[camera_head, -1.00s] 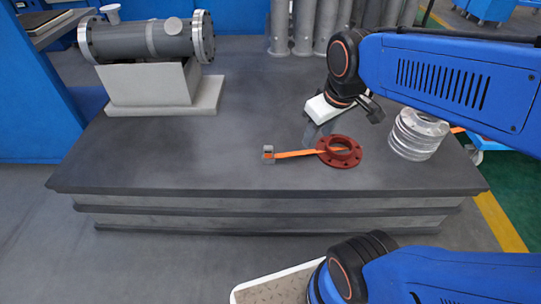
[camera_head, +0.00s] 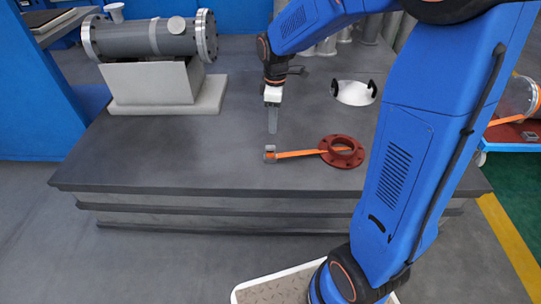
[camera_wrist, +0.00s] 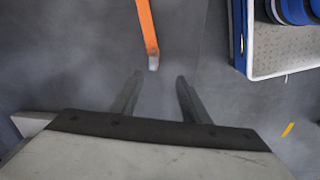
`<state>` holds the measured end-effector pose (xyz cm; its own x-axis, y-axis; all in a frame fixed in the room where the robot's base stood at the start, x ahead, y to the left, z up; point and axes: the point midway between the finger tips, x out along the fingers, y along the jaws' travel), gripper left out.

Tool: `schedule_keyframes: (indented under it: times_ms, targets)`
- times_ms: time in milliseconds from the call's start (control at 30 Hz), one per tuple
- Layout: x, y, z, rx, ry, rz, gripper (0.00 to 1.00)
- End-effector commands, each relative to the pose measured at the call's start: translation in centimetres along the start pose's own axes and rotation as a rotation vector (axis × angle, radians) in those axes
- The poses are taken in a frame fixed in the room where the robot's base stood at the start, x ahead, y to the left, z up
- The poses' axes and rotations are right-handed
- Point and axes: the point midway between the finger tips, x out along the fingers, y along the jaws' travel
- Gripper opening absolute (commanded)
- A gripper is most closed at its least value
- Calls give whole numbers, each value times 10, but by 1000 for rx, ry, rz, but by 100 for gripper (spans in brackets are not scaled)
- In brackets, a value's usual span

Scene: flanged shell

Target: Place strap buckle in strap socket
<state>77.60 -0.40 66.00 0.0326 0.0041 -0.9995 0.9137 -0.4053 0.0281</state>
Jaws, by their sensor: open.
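The strap buckle (camera_head: 270,153) is a small grey block at the left end of an orange strap (camera_head: 297,153), lying on the dark table. The strap runs right to a red flanged ring (camera_head: 342,151). In the wrist view the buckle (camera_wrist: 153,63) lies just beyond the fingertips, roughly between their lines, with the strap (camera_wrist: 147,25) leading away. My gripper (camera_head: 272,130) points down above the buckle, open and empty. A small grey piece (camera_head: 528,135) shows by another orange strap at the right edge; I cannot tell whether it is the strap socket.
A grey flanged cylinder (camera_head: 150,38) stands on a block at the back left. A white dome with black handles (camera_head: 355,92) sits behind the red ring. My arm hides part of the table's right side. The table front left is clear.

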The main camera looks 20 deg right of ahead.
Motion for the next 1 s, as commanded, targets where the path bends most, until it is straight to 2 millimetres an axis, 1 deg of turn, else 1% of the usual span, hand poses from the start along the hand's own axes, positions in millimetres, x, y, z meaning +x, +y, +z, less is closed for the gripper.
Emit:
schedule_keyframes:
  times_ms: [33,100,233,367,467,800,1000]
  targets:
    - [8,5,-6,-27,-6,-10,42]
    - [16,10,-11,-61,-11,-19,42]
    - [24,16,-16,-97,-15,-28,42]
    - [35,16,-17,-106,-17,-31,42]
    - [50,15,-16,-105,-17,-32,42]
    - [110,14,-15,-104,-18,-33,42]
    - [138,13,-15,-104,-17,-31,42]
